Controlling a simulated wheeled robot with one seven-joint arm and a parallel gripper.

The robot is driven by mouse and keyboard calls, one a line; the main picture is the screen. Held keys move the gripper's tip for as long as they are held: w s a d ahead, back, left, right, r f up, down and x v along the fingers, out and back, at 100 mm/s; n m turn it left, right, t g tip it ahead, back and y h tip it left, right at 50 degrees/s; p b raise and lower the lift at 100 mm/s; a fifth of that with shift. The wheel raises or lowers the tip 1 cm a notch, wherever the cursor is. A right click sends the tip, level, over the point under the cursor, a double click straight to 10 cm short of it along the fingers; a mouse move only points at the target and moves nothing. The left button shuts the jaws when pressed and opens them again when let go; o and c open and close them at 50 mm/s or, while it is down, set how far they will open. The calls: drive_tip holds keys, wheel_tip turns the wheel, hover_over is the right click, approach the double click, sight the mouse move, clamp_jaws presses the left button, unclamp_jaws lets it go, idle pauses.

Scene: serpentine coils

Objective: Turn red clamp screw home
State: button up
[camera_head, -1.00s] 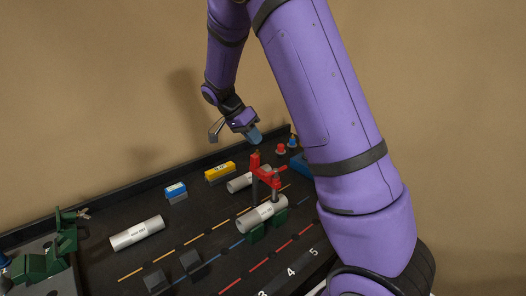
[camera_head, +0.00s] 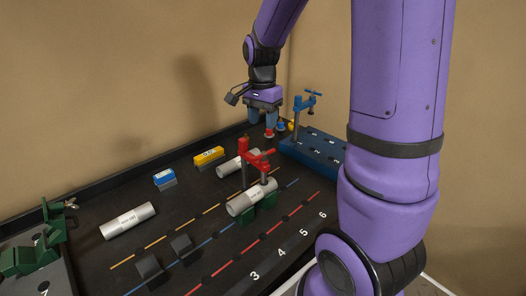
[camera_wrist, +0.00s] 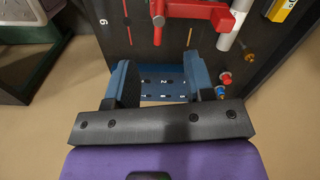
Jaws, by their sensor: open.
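The red clamp (camera_head: 256,160) stands on the dark table in the head view, over a pale cylinder (camera_head: 241,206) that rests on green supports. Its red arm and handle also show at the top of the wrist view (camera_wrist: 195,11). The screw's thread is too small to judge. My gripper (camera_head: 263,118) is open and empty, behind and above the clamp, near the table's far edge. In the wrist view its blue fingers (camera_wrist: 163,90) are wide apart, with a blue plate visible beyond them. The clamp lies outside the fingers.
A blue numbered plate (camera_head: 318,151) with a blue clamp (camera_head: 306,103) stands at the back right. Small red and blue knobs are close below my gripper. Another cylinder (camera_head: 127,220), a yellow block (camera_head: 208,156) and a blue block (camera_head: 164,177) lie left. A green clamp (camera_head: 30,253) stands far left.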

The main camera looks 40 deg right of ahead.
sight(264, 153)
wheel_tip(264, 153, down, 11)
drive_tip(key=shift+s+r, duration=0.1)
drive_tip(key=shift+s, duration=0.05)
idle(0.4)
clamp_jaws()
